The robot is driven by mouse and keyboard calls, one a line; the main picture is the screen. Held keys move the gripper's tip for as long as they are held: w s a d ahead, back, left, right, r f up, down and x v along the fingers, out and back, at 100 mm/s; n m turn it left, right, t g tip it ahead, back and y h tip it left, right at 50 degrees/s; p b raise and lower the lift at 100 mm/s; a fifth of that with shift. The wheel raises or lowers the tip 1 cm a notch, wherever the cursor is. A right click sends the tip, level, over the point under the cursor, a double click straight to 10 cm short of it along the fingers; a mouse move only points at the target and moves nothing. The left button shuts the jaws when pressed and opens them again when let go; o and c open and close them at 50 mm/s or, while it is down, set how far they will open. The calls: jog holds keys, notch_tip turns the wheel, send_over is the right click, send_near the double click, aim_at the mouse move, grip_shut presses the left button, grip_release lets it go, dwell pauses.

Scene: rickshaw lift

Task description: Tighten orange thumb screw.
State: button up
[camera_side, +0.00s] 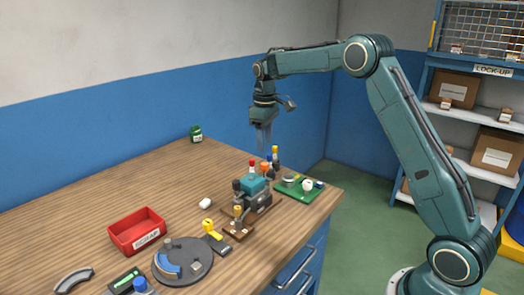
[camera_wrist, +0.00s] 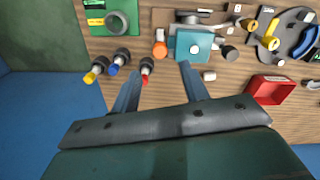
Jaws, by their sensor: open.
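The orange thumb screw (camera_wrist: 160,49) shows in the wrist view at the left side of a teal block (camera_wrist: 193,47). In the side view its orange top (camera_side: 265,167) shows behind the teal block (camera_side: 254,184), partly crowded by nearby handles. My gripper (camera_side: 264,148) points down above the far side of this group. In the wrist view my gripper (camera_wrist: 160,72) is open and empty, its two fingers apart. The orange screw appears just beyond the gap between the fingertips. The fingers look apart from the screw.
Handles with red (camera_wrist: 145,78), blue (camera_wrist: 114,69) and yellow (camera_wrist: 90,77) ends stand close by. A green board (camera_side: 299,187) lies near the table's right edge. A red bin (camera_side: 137,232) and a grey round plate (camera_side: 183,262) are nearer the camera. The wooden table's back left is mostly clear.

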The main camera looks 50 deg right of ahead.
aim_at(265, 164)
notch_tip(265, 164, down, 8)
jog(key=shift+f, duration=0.1)
dwell(0.4)
jog(key=shift+c, duration=0.5)
grip_shut()
